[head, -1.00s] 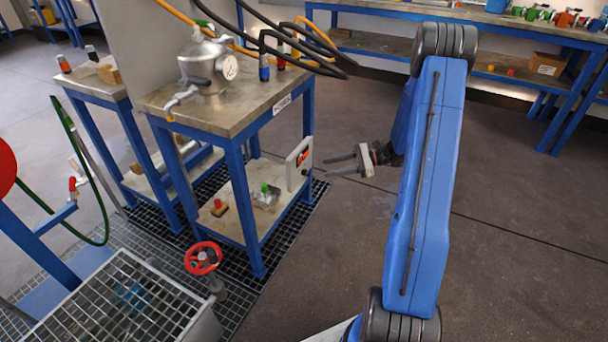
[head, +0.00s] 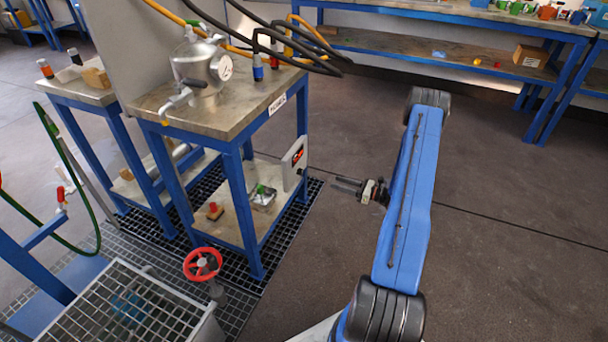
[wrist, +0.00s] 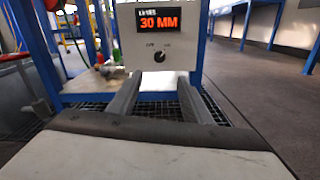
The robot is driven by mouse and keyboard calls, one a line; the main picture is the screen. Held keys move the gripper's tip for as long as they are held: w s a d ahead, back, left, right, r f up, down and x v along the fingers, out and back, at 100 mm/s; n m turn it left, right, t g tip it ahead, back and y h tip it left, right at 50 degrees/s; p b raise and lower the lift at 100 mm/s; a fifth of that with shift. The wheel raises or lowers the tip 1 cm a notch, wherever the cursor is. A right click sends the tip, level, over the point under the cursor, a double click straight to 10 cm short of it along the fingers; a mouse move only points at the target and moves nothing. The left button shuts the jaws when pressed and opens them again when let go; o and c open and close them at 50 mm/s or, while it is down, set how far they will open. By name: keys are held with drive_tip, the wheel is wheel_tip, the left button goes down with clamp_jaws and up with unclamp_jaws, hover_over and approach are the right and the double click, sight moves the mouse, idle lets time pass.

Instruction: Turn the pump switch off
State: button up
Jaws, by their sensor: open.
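The pump switch is a small dark round knob (wrist: 160,57) on a pale control box, below a red display reading "30 MM". Small labels beside the knob are too blurred to read surely. The control box (head: 294,163) is fixed at the right side of the blue-framed bench, below its top. My gripper (head: 347,186) is open and empty, to the right of the box and apart from it. In the wrist view my gripper's two fingers (wrist: 154,98) point towards the box, with the knob above and between their tips.
The bench (head: 240,110) carries a metal vessel with a gauge (head: 203,70). A red handwheel (head: 202,264) stands in front of it by a grating. Black hoses (head: 300,50) hang above the bench. The floor (head: 480,240) to the right is clear.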

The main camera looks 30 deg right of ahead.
sight(302, 173)
drive_tip(key=x, duration=1.6)
drive_tip(key=shift+w+a, duration=0.25)
drive_tip(key=shift+w, duration=0.05)
drive_tip(key=c, duration=1.1)
